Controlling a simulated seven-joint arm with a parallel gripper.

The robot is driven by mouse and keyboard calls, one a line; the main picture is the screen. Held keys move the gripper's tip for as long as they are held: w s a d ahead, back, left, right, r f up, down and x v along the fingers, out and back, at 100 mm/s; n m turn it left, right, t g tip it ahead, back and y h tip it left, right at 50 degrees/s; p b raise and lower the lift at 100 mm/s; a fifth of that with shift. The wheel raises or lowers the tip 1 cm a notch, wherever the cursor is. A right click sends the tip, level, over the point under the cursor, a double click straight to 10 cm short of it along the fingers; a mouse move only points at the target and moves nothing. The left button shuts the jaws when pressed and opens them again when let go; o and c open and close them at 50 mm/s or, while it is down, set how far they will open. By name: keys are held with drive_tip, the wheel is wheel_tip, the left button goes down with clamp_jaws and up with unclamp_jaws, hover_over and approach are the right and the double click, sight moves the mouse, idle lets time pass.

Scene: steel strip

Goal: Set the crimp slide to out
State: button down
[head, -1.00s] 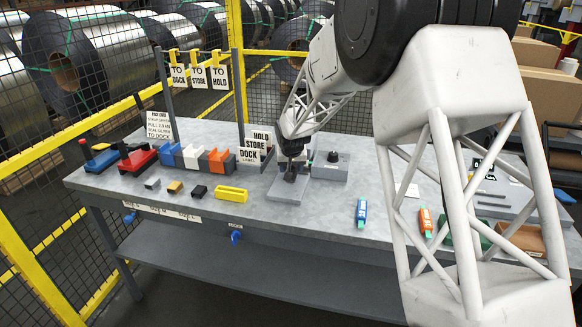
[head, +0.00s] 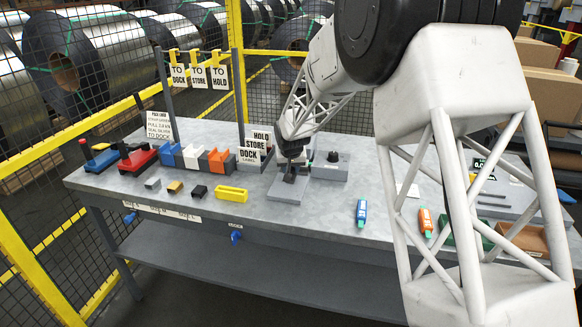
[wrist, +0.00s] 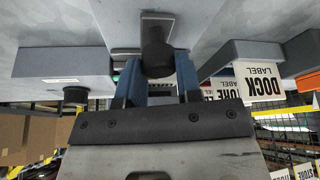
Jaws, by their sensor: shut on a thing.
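My gripper (head: 291,166) is low over the grey slide fixture (head: 272,190) near the middle of the bench. In the wrist view, its two blue fingers (wrist: 156,68) stand on either side of a dark round knob (wrist: 156,48) and are shut on it. The knob stands on a grey slide strip (wrist: 155,17), which runs away from the fingers. The fingers and wrist hide part of the fixture. No in or out marking on it can be read.
A grey box with a black knob (head: 333,157) stands just right of my gripper. HOLD, STORE and DOCK signs (head: 252,155) are close on the left. Blue (head: 361,212) and orange (head: 426,221) items lie right.

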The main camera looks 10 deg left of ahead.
drive_tip(key=shift+s, duration=5.9)
drive_tip(key=c, duration=0.8)
unclamp_jaws()
drive_tip(key=shift+r, duration=0.15)
drive_tip(key=shift+v, duration=3.75)
drive_tip(key=shift+s, duration=0.1)
drive_tip(key=shift+d, duration=0.1)
